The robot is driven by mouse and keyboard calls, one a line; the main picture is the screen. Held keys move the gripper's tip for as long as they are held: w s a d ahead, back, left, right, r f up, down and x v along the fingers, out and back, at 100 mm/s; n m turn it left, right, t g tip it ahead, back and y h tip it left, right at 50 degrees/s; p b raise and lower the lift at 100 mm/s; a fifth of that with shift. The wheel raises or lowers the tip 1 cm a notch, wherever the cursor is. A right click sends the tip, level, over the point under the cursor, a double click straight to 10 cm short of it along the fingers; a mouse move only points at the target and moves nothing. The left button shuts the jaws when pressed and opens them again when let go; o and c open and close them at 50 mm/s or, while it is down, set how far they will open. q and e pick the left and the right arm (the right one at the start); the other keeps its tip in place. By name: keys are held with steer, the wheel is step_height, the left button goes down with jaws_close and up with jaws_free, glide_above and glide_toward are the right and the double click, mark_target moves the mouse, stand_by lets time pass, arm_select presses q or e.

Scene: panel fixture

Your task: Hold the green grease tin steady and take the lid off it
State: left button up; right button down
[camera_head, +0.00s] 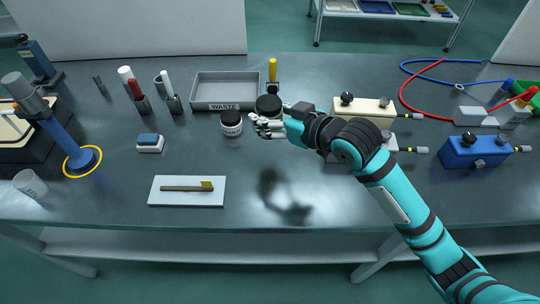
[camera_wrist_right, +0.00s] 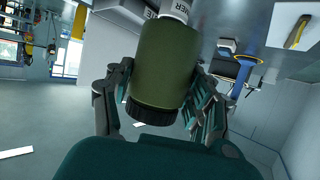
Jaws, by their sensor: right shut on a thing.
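The green grease tin (camera_wrist_right: 165,62) is between the fingers of my right gripper (camera_wrist_right: 160,85) in the right wrist view. Its black ribbed lid (camera_wrist_right: 152,110) is on it. In the head view the tin (camera_head: 268,103) shows as a dark round shape at the fingers of my right gripper (camera_head: 266,124), partly hidden by them. My right gripper is shut on the tin, which appears to be above the bench. My left gripper is in neither view.
A white jar with a black lid (camera_head: 231,123) stands close left of the tin. Behind is a grey WASTE tray (camera_head: 225,103) and a yellow-handled tool (camera_head: 272,72). A white board (camera_head: 187,200) with a brush lies in front left. The front middle bench (camera_head: 330,210) is clear.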

step_height(320, 180, down, 6)
steer(key=shift+r, duration=0.2)
steer(key=shift+f, duration=0.6)
step_height(320, 180, down, 3)
steer(key=shift+r+b, duration=0.1)
steer(key=shift+b, duration=0.2)
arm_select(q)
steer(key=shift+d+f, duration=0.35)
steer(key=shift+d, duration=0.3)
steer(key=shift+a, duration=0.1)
arm_select(e)
steer(key=shift+f, duration=0.2)
steer(key=shift+c, duration=2.2)
jaws_free()
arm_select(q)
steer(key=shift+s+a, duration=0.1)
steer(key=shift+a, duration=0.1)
arm_select(e)
steer(key=shift+r, duration=0.1)
